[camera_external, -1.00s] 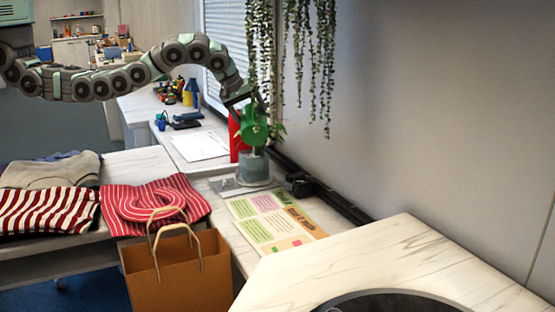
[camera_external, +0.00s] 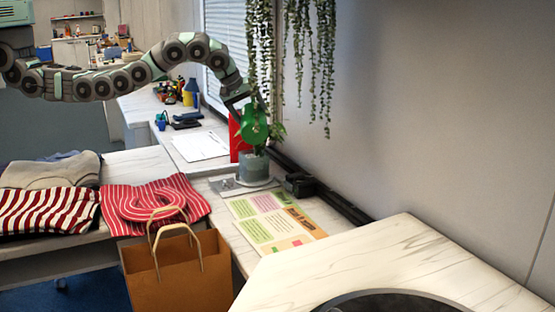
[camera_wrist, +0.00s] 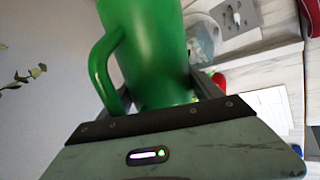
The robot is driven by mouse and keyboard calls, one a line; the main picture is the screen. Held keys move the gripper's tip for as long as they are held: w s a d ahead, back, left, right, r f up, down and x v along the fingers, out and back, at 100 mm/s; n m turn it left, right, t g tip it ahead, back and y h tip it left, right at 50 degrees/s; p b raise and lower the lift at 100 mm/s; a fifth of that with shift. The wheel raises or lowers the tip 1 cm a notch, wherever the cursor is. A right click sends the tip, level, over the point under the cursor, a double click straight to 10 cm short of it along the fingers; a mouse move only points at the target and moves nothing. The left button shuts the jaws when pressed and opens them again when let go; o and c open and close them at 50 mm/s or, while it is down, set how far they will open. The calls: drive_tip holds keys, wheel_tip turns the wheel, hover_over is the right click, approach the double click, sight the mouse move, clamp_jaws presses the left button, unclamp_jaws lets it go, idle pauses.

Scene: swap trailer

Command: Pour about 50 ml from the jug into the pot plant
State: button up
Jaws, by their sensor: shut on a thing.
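The green jug (camera_external: 254,124) is held tilted above the grey pot (camera_external: 253,167) of the pot plant. My gripper (camera_external: 244,106) is shut on the jug. In the wrist view the jug (camera_wrist: 150,45) fills the space between the fingers, with its handle (camera_wrist: 101,68) on the left. Leaves (camera_external: 277,131) show beside the jug. The pot stands on a grey plate (camera_external: 232,187) on the counter. I cannot see any liquid or the level in the jug.
A red object (camera_external: 236,138) stands close behind the jug and pot. Hanging vines (camera_external: 325,60) are to the right. A printed sheet (camera_external: 272,221) lies in front of the pot, and a brown paper bag (camera_external: 185,275) stands nearer the camera.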

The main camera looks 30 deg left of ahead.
drive_tip(key=shift+w+a+r+b, duration=0.1)
drive_tip(key=shift+w+a+b, duration=0.1)
drive_tip(key=shift+w+b, duration=0.1)
idle(1.0)
